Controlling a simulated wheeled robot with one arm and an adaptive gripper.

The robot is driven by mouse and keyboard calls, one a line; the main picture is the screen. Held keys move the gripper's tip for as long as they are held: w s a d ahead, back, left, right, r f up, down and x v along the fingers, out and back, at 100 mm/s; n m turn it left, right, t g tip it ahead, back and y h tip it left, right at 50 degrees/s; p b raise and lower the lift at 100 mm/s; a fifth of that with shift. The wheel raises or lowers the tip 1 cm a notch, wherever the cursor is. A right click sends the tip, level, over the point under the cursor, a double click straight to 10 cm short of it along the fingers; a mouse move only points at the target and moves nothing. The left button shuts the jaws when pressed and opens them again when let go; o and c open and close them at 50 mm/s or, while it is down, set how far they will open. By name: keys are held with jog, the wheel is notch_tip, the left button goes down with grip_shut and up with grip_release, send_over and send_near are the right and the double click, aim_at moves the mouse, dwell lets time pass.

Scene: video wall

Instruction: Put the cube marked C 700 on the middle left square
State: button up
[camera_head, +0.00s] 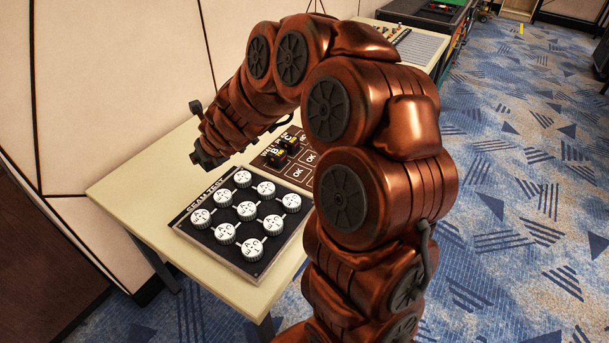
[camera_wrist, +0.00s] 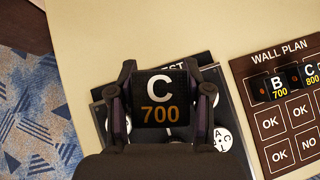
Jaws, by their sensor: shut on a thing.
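The black cube marked C 700 (camera_wrist: 159,100) is held between the two fingers of my gripper (camera_wrist: 163,98), its marked face toward the wrist camera. In the head view my gripper (camera_head: 207,158) is over the table, and the cube cannot be made out there. The brown WALL PLAN board (camera_wrist: 243,68) is at the right of the wrist view, apart from the cube. Its left square in the middle row (camera_wrist: 269,125) is bare and reads OK. The board also shows in the head view (camera_head: 309,151), partly behind my arm.
Cubes marked B 700 (camera_wrist: 275,86) and C 800 (camera_wrist: 305,75) stand on the board's top row. A dark panel (camera_head: 253,268) with several round white dials lies beside the board, partly below the held cube in the wrist view. The pale table (camera_head: 131,194) is clear at its left end.

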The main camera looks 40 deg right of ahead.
jog(key=s+d+f+b, duration=0.2)
jog(key=d+b, duration=0.1)
jog(key=d, duration=0.6)
jog(key=s+d+f+n+y+b, duration=0.1)
jog(key=s+d+f+b, duration=0.1)
jog(key=s+d, duration=0.4)
jog(key=s+d+f+n+b, duration=0.1)
jog(key=s+d+f+b, duration=0.1)
jog(key=s+d+b, duration=0.2)
jog(key=s+d+f+n+y+b, duration=0.1)
jog(key=s+d+f+b, duration=0.1)
jog(key=s+d, duration=0.6)
jog(key=shift+s+f+y+b, duration=0.25)
jog(key=shift+y+b, duration=0.05)
jog(key=shift+b, duration=0.1)
jog(key=w+a, duration=0.1)
jog(key=w, duration=0.4)
jog(key=w+a+f, duration=0.1)
jog(key=w, duration=0.4)
jog(key=w+a, duration=0.1)
jog(key=w, duration=0.4)
jog(key=shift+a+f, duration=0.1)
jog(key=shift+f, duration=0.1)
jog(key=shift+w+a+f+g+b, duration=0.1)
jog(key=shift+w+f+g+b, duration=0.1)
jog(key=shift+f+g+b, duration=0.1)
jog(key=shift+f, duration=1.45)
jog(key=o, duration=1.2)
jog(key=shift+f, duration=0.15)
